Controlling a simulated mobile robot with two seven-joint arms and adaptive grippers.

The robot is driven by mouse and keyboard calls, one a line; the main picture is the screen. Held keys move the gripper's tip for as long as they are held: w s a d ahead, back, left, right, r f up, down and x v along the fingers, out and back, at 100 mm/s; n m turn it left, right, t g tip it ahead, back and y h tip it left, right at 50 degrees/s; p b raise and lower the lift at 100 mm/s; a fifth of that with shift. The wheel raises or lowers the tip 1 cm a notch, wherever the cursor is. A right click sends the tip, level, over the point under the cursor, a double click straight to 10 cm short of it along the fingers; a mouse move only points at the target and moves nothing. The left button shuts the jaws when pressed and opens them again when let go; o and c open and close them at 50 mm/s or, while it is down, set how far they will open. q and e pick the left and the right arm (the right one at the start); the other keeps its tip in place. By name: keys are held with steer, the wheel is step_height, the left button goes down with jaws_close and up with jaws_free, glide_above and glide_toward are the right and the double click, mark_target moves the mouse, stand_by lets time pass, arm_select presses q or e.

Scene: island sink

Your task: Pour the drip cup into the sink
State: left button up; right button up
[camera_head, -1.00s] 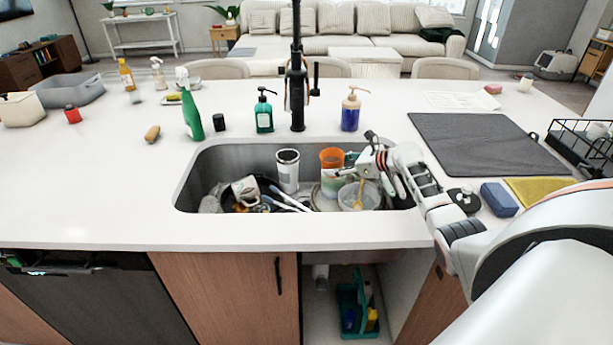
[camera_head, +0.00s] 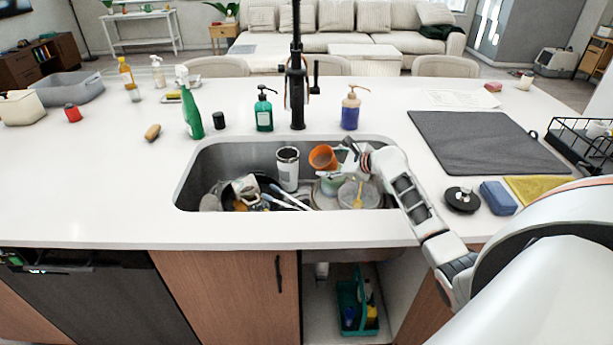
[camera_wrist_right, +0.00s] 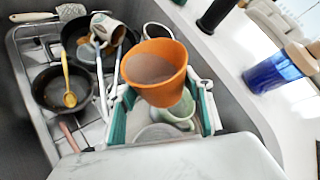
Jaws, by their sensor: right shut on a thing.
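The drip cup is an orange cup (camera_head: 322,157) over the right half of the sink (camera_head: 230,157). It is tilted, with its mouth toward the left. My right gripper (camera_head: 347,157) is shut on it from the right side. In the right wrist view the orange cup (camera_wrist_right: 155,70) sits between the green-edged fingers of my right gripper (camera_wrist_right: 163,108). A brownish-grey surface shows inside the cup; I cannot tell whether it is liquid. No falling stream shows. My left gripper is not in view.
The sink holds a white tumbler (camera_head: 287,168), a mug (camera_head: 245,188), dark pans (camera_wrist_right: 45,90), utensils and a clear bowl (camera_head: 352,196). The black faucet (camera_head: 297,90) and two soap bottles stand behind it. A green spray bottle (camera_head: 192,118) is left, a dark mat (camera_head: 480,140) right.

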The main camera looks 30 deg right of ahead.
steer(key=shift+a+r, duration=0.15)
steer(key=shift+r, duration=0.05)
